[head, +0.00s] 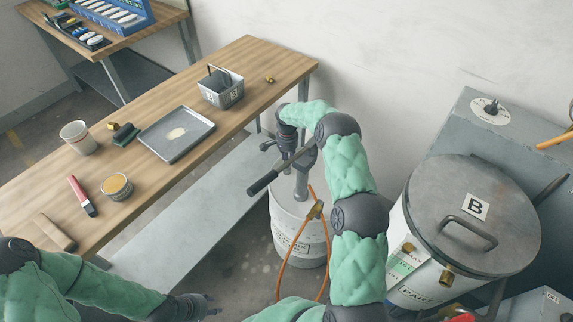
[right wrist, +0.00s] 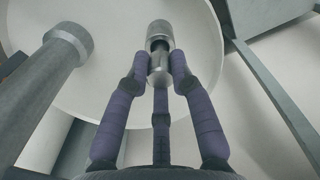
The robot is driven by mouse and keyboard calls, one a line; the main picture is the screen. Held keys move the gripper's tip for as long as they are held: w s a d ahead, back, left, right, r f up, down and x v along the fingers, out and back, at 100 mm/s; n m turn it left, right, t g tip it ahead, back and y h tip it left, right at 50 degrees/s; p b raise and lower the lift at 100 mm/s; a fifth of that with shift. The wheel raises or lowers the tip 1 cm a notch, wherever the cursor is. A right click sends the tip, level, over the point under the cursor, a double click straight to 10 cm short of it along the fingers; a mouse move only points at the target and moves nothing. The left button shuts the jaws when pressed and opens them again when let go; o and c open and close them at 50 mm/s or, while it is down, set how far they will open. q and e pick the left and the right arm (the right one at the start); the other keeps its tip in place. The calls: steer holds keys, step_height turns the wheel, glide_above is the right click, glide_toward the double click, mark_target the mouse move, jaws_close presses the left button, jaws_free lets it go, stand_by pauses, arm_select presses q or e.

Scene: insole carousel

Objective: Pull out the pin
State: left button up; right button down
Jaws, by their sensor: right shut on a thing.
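A small metal pin with a round head (right wrist: 158,68) shows in the right wrist view, in line with a larger grey metal cylinder (right wrist: 158,32). My right gripper (right wrist: 165,62) is shut on the pin, with its purple-grey fingers around it. In the head view my right gripper (head: 284,150) points down beside the metal post of a hand pump on a white drum (head: 297,222), and the pin is hidden there. The pump's lever has a black grip (head: 262,183). My left gripper (head: 205,306) is low in the head view, away from the pump; its finger opening is unclear.
A wooden workbench (head: 255,60) holds a grey tray (head: 176,133), a metal bin (head: 221,92), a cup (head: 78,138), a brush (head: 82,196) and a tin (head: 117,187). An orange hose (head: 283,265) hangs by the drum. A lidded tank marked B (head: 440,200) stands to the right.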

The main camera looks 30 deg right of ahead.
steer(key=shift+r+p, duration=0.95)
steer(key=shift+r, duration=1)
step_height(320, 180, up, 7)
steer(key=p, duration=0.3)
steer(key=shift+p, duration=0.35)
